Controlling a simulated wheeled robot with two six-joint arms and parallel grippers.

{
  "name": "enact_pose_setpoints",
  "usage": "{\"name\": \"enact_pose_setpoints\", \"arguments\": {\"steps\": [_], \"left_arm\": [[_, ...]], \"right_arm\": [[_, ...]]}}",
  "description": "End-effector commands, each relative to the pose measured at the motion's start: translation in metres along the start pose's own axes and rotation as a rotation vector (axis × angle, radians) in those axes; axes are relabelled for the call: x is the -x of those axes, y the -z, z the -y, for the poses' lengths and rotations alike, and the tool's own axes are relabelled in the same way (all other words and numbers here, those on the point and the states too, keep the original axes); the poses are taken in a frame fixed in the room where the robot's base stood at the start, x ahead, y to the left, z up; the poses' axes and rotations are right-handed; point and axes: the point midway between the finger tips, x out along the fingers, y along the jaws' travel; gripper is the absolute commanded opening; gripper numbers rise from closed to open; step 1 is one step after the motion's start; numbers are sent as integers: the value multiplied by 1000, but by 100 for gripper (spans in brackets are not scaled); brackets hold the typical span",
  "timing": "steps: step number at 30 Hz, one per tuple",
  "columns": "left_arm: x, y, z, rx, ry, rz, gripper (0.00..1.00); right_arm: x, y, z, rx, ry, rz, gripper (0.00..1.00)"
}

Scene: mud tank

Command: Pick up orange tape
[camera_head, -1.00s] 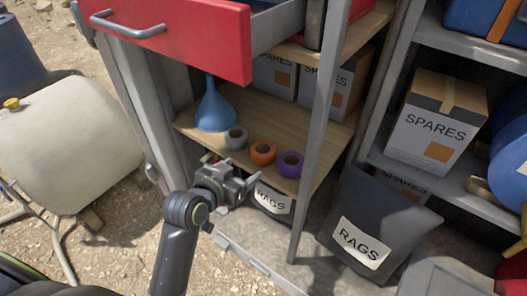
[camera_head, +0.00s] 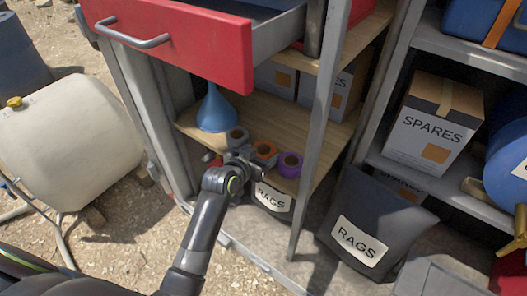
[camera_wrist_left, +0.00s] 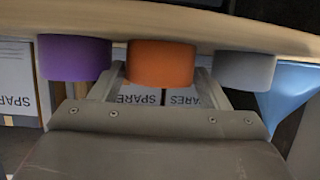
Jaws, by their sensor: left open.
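The orange tape (camera_head: 264,149) stands on the wooden shelf between a grey roll and a purple roll. My left gripper (camera_head: 250,158) is at the shelf's front edge in the head view, partly covering the orange tape. In the left wrist view the orange tape (camera_wrist_left: 160,63) is centred beyond the palm. The open fingers (camera_wrist_left: 160,88) reach toward its two sides, in the gaps beside the purple and grey rolls. I cannot tell whether they touch it. My right gripper is not in view.
The purple roll (camera_head: 289,165) and grey roll (camera_head: 237,138) flank closely, with a blue funnel (camera_head: 215,112) at left. A red drawer (camera_head: 180,35) hangs open above. A metal post (camera_head: 316,130) stands to the right. Rags bags (camera_head: 365,225) sit below.

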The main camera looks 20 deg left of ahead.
Motion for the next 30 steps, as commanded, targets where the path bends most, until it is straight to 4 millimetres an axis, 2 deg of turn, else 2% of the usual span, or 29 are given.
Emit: {"name": "enact_pose_setpoints", "arguments": {"steps": [4, 11, 18, 25, 30], "left_arm": [[-7, 0, 0, 0, 1, 0, 69], [-8, 0, 0, 0, 1, 0, 69], [-7, 0, 0, 0, 1, -1, 40], [-7, 1, 0, 0, 0, -1, 40], [0, 21, 0, -1, 0, -7, 40]], "right_arm": [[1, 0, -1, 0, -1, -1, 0], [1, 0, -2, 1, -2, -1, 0], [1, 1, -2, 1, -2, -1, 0], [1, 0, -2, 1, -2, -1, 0], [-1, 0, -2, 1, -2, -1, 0]]}}
